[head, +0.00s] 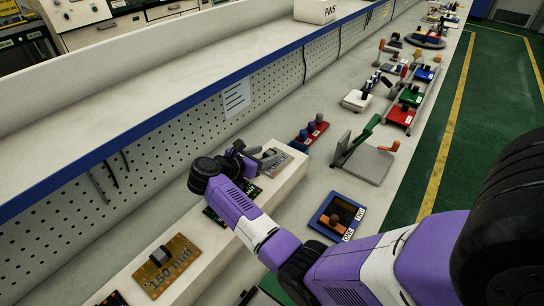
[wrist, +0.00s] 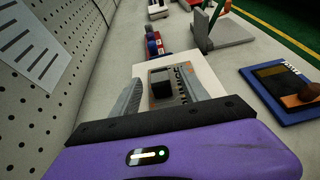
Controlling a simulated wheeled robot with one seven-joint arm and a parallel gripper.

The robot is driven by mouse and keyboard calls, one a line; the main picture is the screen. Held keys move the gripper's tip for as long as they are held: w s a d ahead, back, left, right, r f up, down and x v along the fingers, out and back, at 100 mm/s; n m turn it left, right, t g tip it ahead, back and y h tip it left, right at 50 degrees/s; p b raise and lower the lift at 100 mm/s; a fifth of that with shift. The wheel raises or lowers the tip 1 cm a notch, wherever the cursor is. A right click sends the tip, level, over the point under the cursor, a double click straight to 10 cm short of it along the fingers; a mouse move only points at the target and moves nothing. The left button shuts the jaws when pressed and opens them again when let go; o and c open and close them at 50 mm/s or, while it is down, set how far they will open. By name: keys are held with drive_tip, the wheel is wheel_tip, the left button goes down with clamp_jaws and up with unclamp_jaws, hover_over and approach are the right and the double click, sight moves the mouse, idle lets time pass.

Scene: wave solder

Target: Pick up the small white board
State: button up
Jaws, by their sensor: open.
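The small white board (head: 285,157) looks pale grey and lies near the far end of a raised white ledge. In the wrist view the board (wrist: 173,76) carries a dark block and some brownish marks at its right. My gripper (head: 266,158) is open at the board. In the wrist view its two grey fingers (wrist: 160,76) stand apart, one on each side of the dark block. Nothing is held. I cannot tell whether the fingers touch the board.
A gold board (head: 165,266) lies nearer on the ledge, and a dark green board is partly under my arm. A blue tray (head: 338,216) and a grey stand (head: 369,165) are at right. A perforated panel (wrist: 40,60) rises close at left.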

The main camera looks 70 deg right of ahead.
drive_tip(key=shift+d+f, duration=0.2)
drive_tip(key=shift+d, duration=0.15)
drive_tip(key=shift+s, duration=0.1)
clamp_jaws()
drive_tip(key=shift+r, duration=0.1)
